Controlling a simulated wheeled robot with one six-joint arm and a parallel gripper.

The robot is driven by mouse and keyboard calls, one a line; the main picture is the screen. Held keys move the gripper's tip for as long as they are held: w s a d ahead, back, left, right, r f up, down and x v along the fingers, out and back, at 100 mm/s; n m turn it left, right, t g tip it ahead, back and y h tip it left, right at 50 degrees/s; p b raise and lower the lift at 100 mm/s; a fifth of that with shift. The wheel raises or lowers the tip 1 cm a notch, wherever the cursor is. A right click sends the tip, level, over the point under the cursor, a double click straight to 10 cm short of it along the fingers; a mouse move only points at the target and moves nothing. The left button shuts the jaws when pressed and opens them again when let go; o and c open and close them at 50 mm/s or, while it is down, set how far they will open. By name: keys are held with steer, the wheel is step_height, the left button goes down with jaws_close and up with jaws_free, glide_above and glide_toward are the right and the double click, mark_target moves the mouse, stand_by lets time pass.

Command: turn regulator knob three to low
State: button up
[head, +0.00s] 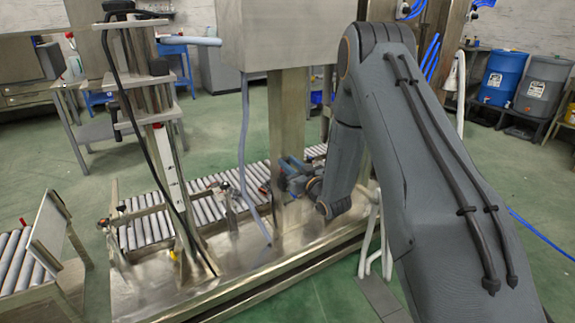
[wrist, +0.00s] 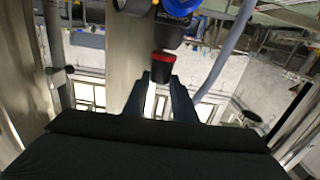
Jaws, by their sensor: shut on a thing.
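A dark regulator knob with a red band (wrist: 163,62) stands at the fingertips of my gripper (wrist: 161,80) in the wrist view. The two fingers are close on either side of it, and my gripper is shut on it. A blue part (wrist: 180,6) and a round dark part (wrist: 132,6) sit just beyond it at the top edge. In the head view my arm reaches down to small blue and dark fittings (head: 290,168) beside the steel post, and the fingertips are hard to make out. I cannot read any number or setting on the knob.
A steel post (head: 288,120) carries a large grey box (head: 275,35) above the work spot. A roller conveyor (head: 150,225) runs behind. A grey hose (head: 243,150) hangs left of the post. Blue and grey drums (head: 503,78) stand far right.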

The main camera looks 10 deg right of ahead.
steer(key=n+g+y+b, duration=0.1)
steer(key=n+g+y, duration=0.1)
steer(key=n+y, duration=0.1)
steer(key=w+d+n+g+y+b, duration=0.1)
steer(key=n+g+y+b, duration=0.1)
steer(key=g+y, duration=0.1)
steer(key=n+g+y+b, duration=0.2)
steer(key=n+g+y, duration=0.1)
steer(key=y, duration=0.1)
steer(key=shift+w+d+f+n, duration=0.15)
steer(key=shift+w+d+n, duration=0.05)
steer(key=shift+d+n, duration=0.15)
steer(key=shift+n+g+y, duration=0.25)
steer(key=shift+g+y, duration=0.15)
steer(key=shift+g, duration=0.1)
steer(key=shift+b, duration=0.35)
steer(key=shift+r, duration=0.2)
steer(key=o, duration=1.1)
steer(key=shift+c, duration=0.2)
